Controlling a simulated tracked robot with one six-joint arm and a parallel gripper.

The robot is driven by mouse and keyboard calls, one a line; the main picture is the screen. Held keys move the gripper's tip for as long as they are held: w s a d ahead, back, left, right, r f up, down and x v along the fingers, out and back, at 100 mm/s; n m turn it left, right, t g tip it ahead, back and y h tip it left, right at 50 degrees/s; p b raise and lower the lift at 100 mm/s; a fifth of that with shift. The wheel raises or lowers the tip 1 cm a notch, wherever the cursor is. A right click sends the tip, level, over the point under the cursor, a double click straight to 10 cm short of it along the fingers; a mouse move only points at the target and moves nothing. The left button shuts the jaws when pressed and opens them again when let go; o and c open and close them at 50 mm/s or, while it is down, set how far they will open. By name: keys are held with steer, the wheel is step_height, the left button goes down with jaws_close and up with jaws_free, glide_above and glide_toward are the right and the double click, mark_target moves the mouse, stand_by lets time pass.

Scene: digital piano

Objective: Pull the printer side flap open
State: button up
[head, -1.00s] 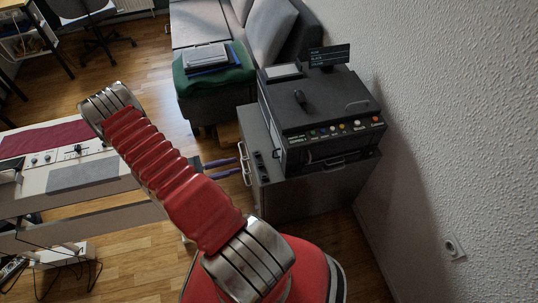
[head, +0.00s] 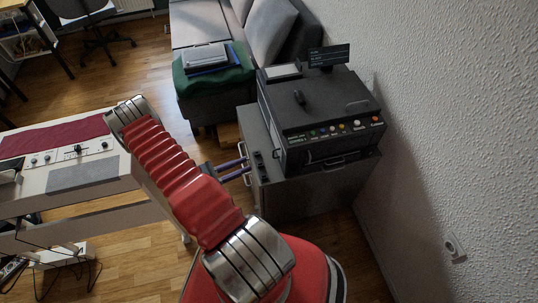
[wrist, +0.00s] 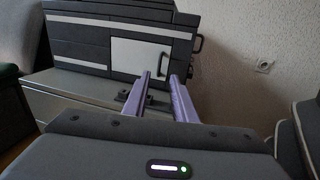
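The dark printer (head: 322,122) stands on a grey cabinet at the right in the head view. In the wrist view, the printer (wrist: 75,42) shows its side with a white flap (wrist: 132,56), which looks shut. The flap has a small dark handle (wrist: 161,62) near its right edge. My gripper (wrist: 160,76) is open, with two purple fingers apart and nothing between them. The handle shows just above the gap between the fingertips. In the head view my gripper (head: 248,164) is left of the printer, near the cabinet. I cannot tell whether the fingers touch anything.
The grey cabinet (head: 307,196) under the printer has handles on its front. A textured wall (head: 450,120) is close on the right. A keyboard unit (head: 85,175) stands at the left. A sofa with a green cloth (head: 228,77) is behind.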

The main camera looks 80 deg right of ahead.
steer(key=x, duration=1.2)
steer(key=shift+s, duration=0.1)
jaws_close()
stand_by(1.3)
